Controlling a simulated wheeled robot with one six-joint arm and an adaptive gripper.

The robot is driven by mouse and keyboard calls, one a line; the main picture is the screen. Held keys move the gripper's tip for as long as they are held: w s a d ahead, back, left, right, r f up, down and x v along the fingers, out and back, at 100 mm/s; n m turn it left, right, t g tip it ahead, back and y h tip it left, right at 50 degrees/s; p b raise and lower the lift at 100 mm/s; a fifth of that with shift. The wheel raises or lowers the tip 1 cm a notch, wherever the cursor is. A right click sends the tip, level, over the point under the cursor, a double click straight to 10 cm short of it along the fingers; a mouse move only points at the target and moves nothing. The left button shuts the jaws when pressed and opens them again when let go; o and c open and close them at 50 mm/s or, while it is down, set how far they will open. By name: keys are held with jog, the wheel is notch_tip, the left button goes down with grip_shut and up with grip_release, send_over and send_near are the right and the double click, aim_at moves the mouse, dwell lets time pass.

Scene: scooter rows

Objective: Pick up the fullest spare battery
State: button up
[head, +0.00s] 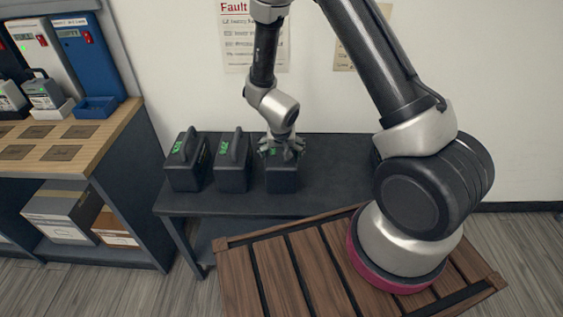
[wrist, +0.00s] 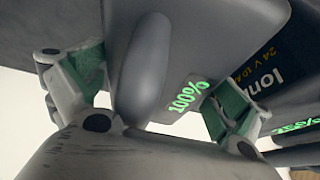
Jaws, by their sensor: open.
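Three dark spare batteries with top handles and green displays stand in a row on a dark bench: a left one (head: 187,161), a middle one (head: 233,162) and a right one (head: 282,181). My gripper (head: 281,152) points down over the right battery and hides its handle in the head view. In the wrist view my gripper (wrist: 161,88) is open, with its green-padded fingers on either side of that grey handle (wrist: 143,75). The display beside this handle reads 100%. A neighbouring battery's display, at the right edge, is partly cut off. The other displays are too small to read.
The bench (head: 335,170) is clear right of the batteries. A wooden-topped shelf unit (head: 75,140) with chargers stands at left, boxes (head: 62,210) below. A slatted wooden platform (head: 285,270) lies in front. A wall with posters is close behind the bench.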

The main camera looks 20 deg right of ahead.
jog(key=c, duration=1.5)
jog(key=shift+w, duration=0.1)
jog(key=shift+c, duration=1.2)
jog(key=shift+r, duration=0.1)
